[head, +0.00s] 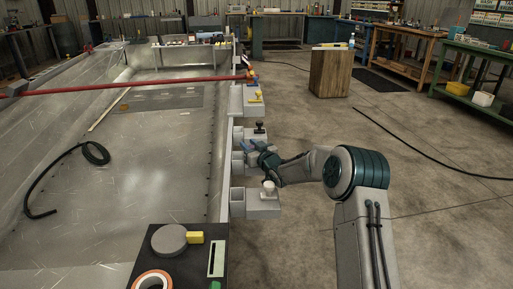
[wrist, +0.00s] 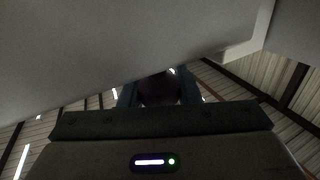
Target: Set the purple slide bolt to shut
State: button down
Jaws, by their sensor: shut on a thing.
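My gripper (head: 247,147) is at the hull's right-hand edge in the head view, over one of the grey bolt housings (head: 238,166). In the wrist view a dark, faintly purple round knob (wrist: 160,90) sits between the two fingers, which are shut on it. I take this knob to be that of the purple slide bolt. In the head view my gripper hides the knob, so I cannot tell how far the bolt is slid.
Along the same edge are a white-knobbed bolt (head: 268,188) nearer me, and a black-knobbed bolt (head: 260,127) and a yellow-knobbed bolt (head: 257,97) farther off. A red bar (head: 130,86) crosses the hull. A dark board (head: 190,268) with parts lies in front. Floor on the right is open.

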jog(key=c, duration=1.3)
grip_release()
jog(key=shift+a, duration=0.3)
jog(key=shift+o, duration=1.1)
jog(key=shift+s+a, duration=0.1)
jog(key=shift+a, duration=0.1)
jog(key=shift+d+r, duration=0.1)
jog(key=shift+d, duration=0.15)
jog(key=r, duration=0.1)
jog(key=r+p, duration=0.1)
jog(key=r, duration=0.1)
jog(key=r+p, duration=0.1)
jog(key=r, duration=0.1)
jog(key=shift+d, duration=0.4)
jog(key=s+d+r+p, duration=0.3)
jog(key=d+r, duration=0.3)
jog(key=d, duration=0.4)
jog(key=shift+d, duration=0.15)
jog(key=shift+f, duration=0.1)
